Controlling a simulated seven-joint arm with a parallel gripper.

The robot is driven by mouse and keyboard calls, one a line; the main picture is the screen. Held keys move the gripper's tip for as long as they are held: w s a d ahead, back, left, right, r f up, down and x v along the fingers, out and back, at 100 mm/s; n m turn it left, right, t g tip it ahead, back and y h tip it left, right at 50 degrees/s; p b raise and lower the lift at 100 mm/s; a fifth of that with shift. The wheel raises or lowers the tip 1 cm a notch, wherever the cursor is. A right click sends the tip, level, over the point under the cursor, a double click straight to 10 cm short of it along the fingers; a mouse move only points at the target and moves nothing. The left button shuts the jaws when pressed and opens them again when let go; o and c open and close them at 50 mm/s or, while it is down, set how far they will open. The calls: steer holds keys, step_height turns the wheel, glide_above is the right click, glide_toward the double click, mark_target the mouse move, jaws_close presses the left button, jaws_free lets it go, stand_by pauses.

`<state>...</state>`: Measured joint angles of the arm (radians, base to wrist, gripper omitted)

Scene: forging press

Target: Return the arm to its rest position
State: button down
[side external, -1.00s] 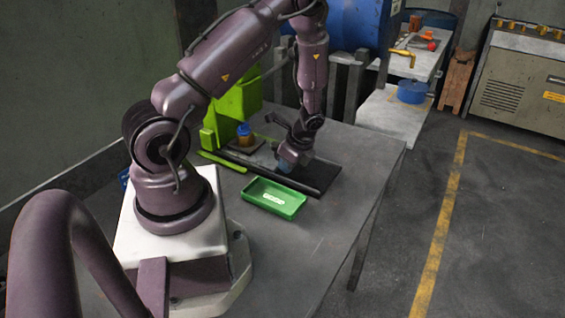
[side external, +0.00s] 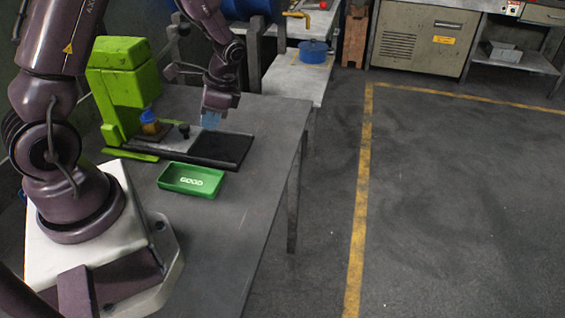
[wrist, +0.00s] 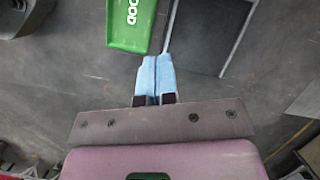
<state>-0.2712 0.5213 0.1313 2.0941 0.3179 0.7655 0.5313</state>
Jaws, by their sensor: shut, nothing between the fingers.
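My gripper (side external: 211,122) hangs over the far side of the black plate of the green press (side external: 122,85), with a gap below it. Its light blue fingers are together, with nothing between them. In the wrist view the closed fingertips (wrist: 156,72) point toward the space beside the green tray and the dark plate. My arm is bent, reaching out over the table.
The green tray (side external: 191,180) sits on the grey table (side external: 225,235) in front of the dark plate (side external: 223,149). A blue and orange piece (side external: 150,122) stands by the press. A blue pot (side external: 313,51) sits on a bench behind. The table's right part is clear.

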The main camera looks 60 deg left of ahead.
steer(key=s+d+r+n+t+h, duration=0.1)
steer(key=s+d+r+n+t, duration=0.1)
steer(key=d+r, duration=0.6)
steer(key=s+d+r+n+t+h, duration=0.1)
steer(key=s+d+r+t, duration=0.4)
steer(key=r, duration=0.9)
steer(key=d+n+t, duration=0.1)
steer(key=d+t, duration=0.1)
steer(key=d, duration=0.1)
steer(key=shift+s+n, duration=0.3)
